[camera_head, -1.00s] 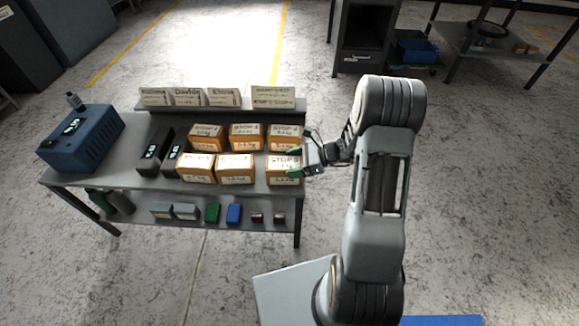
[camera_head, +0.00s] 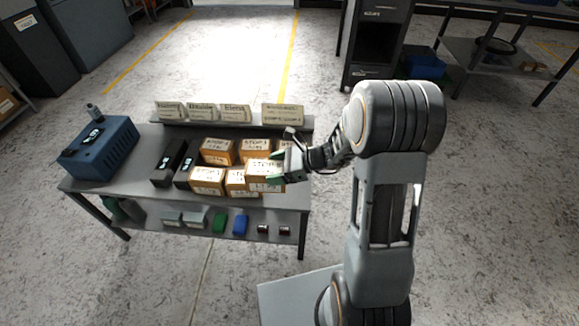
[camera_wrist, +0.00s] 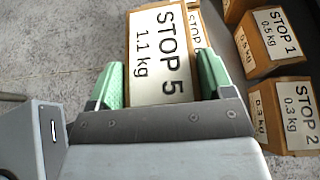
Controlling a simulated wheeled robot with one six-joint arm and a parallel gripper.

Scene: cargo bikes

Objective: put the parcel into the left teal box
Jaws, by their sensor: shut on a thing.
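My gripper (camera_head: 279,169) is shut on an orange-brown parcel (camera_head: 263,176) with a white top label. In the wrist view the parcel (camera_wrist: 160,50) reads "STOP 5, 1.1 kg" and sits between the green fingertips (camera_wrist: 160,75). It appears raised above the front right part of the grey table, partly covering the parcels beside and behind it. I see no teal box in either view.
Several similar parcels (camera_head: 207,179) stand close together on the table (camera_head: 150,194). Left of them are dark upright holders (camera_head: 168,162) and a blue case (camera_head: 98,148). Name cards (camera_head: 200,111) line the back ledge.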

